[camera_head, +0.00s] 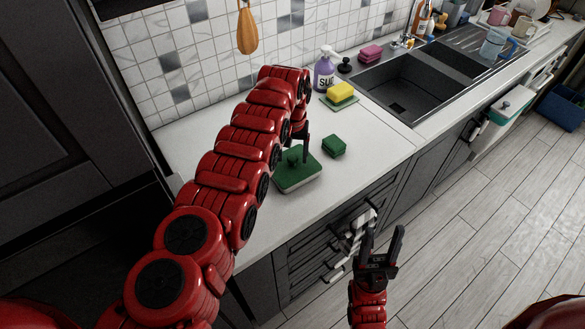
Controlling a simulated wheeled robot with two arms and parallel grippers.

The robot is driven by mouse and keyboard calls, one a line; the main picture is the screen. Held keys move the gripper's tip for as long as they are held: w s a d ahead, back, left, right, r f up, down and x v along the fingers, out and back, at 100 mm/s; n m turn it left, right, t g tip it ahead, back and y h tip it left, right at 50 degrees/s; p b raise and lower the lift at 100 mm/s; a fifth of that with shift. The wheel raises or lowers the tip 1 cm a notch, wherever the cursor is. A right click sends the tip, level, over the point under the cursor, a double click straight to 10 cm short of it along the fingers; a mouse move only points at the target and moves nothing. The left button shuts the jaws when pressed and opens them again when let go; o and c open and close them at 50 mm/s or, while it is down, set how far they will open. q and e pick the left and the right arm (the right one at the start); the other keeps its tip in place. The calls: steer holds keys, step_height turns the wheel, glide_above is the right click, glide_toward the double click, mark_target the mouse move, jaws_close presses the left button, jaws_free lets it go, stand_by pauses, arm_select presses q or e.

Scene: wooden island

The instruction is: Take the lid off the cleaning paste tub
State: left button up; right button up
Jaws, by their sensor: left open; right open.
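A low, light-coloured tub with a green lid (302,177) sits on the white counter near its front edge. It looks like the cleaning paste tub, and its lid is on. A knob-like shape stands up on the lid, partly covered by my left gripper. My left gripper (300,150) points down just over the tub, its dark fingers open around or beside the knob; I cannot tell which. My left arm hides the tub's far left side. My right gripper (382,240) is open and empty, in front of the drawers, below counter height.
A small green block (334,146) lies right of the tub. Behind are a yellow sponge (341,91) on a green dish, a purple spray bottle (324,70) and pink sponges (370,53). The dark sink (402,87) is at right. The counter's left part is clear.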

arm_select(q)
steer(key=shift+w, duration=0.1)
steer(key=shift+r, duration=0.1)
jaws_close()
steer(key=shift+r, duration=0.1)
stand_by(0.5)
